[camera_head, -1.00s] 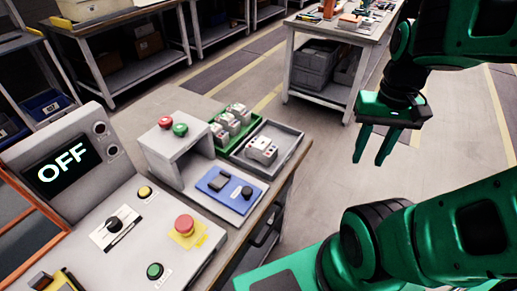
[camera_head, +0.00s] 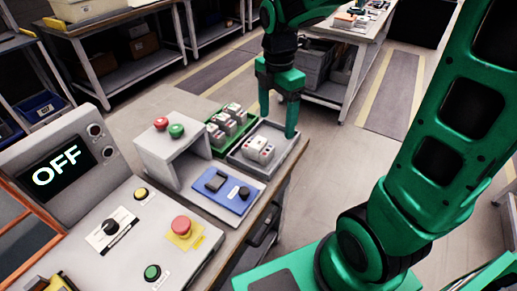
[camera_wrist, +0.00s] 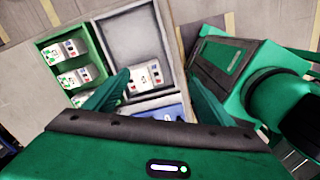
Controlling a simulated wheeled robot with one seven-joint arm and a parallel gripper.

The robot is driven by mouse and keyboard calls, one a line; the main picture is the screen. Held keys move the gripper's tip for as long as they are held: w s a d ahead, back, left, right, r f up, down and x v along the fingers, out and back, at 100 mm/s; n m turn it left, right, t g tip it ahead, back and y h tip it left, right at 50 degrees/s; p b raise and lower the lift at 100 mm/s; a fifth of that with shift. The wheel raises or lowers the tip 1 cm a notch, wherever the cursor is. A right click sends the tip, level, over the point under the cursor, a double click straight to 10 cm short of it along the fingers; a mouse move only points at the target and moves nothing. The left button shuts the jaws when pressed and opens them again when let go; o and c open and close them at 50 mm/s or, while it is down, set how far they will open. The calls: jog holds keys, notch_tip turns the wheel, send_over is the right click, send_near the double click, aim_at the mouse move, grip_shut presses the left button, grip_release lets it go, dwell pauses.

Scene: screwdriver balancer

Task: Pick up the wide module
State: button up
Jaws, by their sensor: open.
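A white module (camera_head: 258,149) with red and dark marks lies in the grey tray (camera_head: 293,158) on the bench. It looks wider than the modules in the green tray, so I take it as the wide module. My gripper (camera_head: 278,119) is open and empty, pointing down over the back and right part of the grey tray. In the wrist view the module (camera_wrist: 145,77) shows between my fingers (camera_wrist: 160,77), nearer the left one. The left finger hides part of its left end. The gripper appears apart from the module.
The green tray (camera_head: 215,150) with several white modules (camera_head: 224,122) stands directly left of the grey tray. A blue panel (camera_head: 227,191) with a switch and a grey stand (camera_head: 166,144) with red and green buttons are in front. A console reading OFF (camera_head: 52,172) stands at left.

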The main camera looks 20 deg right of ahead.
aim_at(258, 142)
jog(key=a+n, duration=0.1)
jog(key=w+a+n, duration=0.1)
jog(key=n, duration=0.1)
jog(key=w+a+f+n, duration=0.1)
jog(key=a, duration=0.1)
jog(key=shift+w, duration=0.25)
jog(key=shift+a+f+n, duration=0.15)
jog(key=shift+f+n, duration=0.1)
jog(key=shift+n, duration=0.15)
jog(key=shift+w+f, duration=0.2)
jog(key=shift+f, duration=4.95)
jog(key=c, duration=1)
jog(key=shift+o, duration=0.2)
